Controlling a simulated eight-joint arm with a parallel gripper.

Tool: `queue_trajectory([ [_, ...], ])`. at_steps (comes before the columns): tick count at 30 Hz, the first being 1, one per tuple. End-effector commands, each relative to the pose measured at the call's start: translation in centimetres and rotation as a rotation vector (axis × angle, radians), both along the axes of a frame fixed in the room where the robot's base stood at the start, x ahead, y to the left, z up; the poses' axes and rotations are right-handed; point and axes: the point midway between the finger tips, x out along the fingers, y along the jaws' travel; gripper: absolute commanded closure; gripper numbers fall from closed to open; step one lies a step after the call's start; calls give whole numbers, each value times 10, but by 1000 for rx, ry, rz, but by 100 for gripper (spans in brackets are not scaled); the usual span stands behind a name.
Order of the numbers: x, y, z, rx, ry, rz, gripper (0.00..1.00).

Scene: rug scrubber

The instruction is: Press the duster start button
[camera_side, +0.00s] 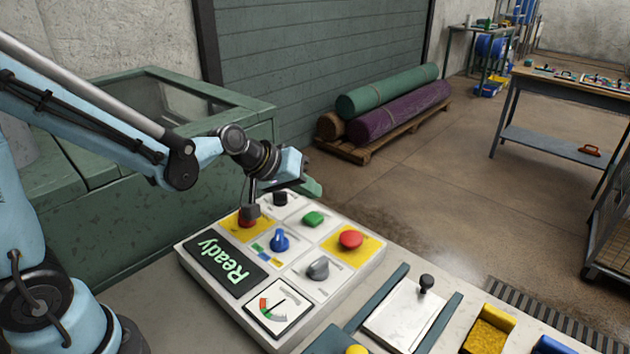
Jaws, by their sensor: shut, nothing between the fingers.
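A white control panel (340,291) lies on the bench, its face tilted up. It carries a green button (313,218), a large red button (350,239) on a yellow plate, and another red button (246,223) on a yellow plate at the left. I cannot read any label to tell which is the duster start button. My gripper (250,212) is shut and empty, pointing down right over the left red button and partly hiding it. I cannot tell whether the fingertips touch it. The display (226,263) reads "Ready".
The panel also has a blue knob (280,240), a grey knob (317,268), a black knob (280,198) and a gauge (272,306). A sliding plate with a black handle (426,282) sits to the right. Rolled rugs (400,109) lie on a pallet behind.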

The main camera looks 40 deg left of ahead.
Motion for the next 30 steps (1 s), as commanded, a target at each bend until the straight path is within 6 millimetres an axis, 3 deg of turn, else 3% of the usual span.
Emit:
queue_trajectory([
  [9, 0, 0, -26, 0, 0, 0, 100],
  [30, 0, 0, -28, 0, 0, 0, 100],
])
